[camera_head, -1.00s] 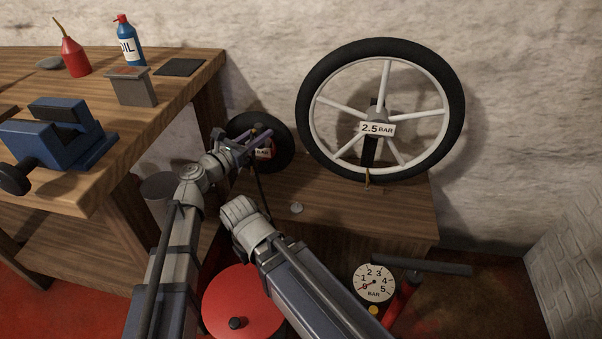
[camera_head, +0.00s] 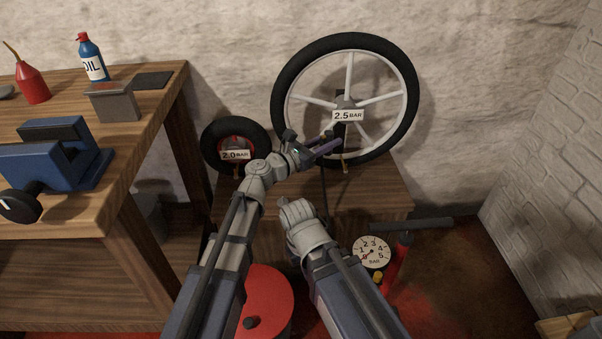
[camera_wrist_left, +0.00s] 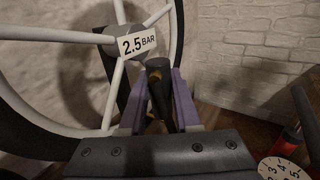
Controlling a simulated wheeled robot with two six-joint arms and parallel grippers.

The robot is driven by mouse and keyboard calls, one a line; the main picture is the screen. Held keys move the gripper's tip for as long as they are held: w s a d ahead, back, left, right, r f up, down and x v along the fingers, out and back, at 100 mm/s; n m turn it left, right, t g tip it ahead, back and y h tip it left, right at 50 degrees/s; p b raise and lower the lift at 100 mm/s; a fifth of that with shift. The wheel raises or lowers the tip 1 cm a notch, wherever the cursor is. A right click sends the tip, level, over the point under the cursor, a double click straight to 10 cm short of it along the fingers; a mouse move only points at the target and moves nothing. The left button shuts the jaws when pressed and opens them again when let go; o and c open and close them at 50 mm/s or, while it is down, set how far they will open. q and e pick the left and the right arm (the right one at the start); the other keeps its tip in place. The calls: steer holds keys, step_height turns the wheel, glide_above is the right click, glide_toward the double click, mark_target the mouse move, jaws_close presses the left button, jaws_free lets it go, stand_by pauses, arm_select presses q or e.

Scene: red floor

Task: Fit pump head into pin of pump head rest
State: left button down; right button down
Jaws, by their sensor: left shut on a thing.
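My left gripper (camera_head: 330,146) is shut on the dark pump head (camera_wrist_left: 160,92), which sits between its purple fingers in the left wrist view. In the head view it is in front of the lower part of the large wheel, and a black hose (camera_head: 323,190) hangs below it. The pump stands on the floor at right, with a black handle (camera_head: 412,224), red barrel (camera_head: 395,266) and round gauge (camera_head: 371,252). A small yellow part (camera_head: 377,278) shows just below the gauge. I cannot make out the rest's pin clearly. My right arm's wrist shows, but its fingers are hidden.
A large wheel (camera_head: 411,92) marked 2.5 BAR and a small wheel (camera_head: 207,147) marked 2.0 BAR stand on a low wooden bench (camera_head: 383,198). The workbench at left carries a blue vise (camera_head: 40,165). A red round object (camera_head: 268,296) lies below my arms.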

arm_select(q)
steer(key=shift+s+f+b, duration=0.15)
steer(key=shift+f+b, duration=0.2)
steer(key=w+a+f+b, duration=0.1)
steer(key=a+f+b, duration=0.8)
steer(key=a, duration=0.4)
steer(key=shift+f+n+t+y, duration=0.15)
steer(key=shift+n+t+y, duration=0.15)
steer(key=shift+t, duration=0.1)
steer(key=shift+a+f, duration=0.1)
step_height(320, 180, down, 6)
steer(key=b, duration=0.6)
steer(key=shift+f+b, duration=1.6)
steer(key=shift+b, duration=0.15)
steer(key=c, duration=0.5)
jaws_free()
steer(key=shift+c, duration=0.2)
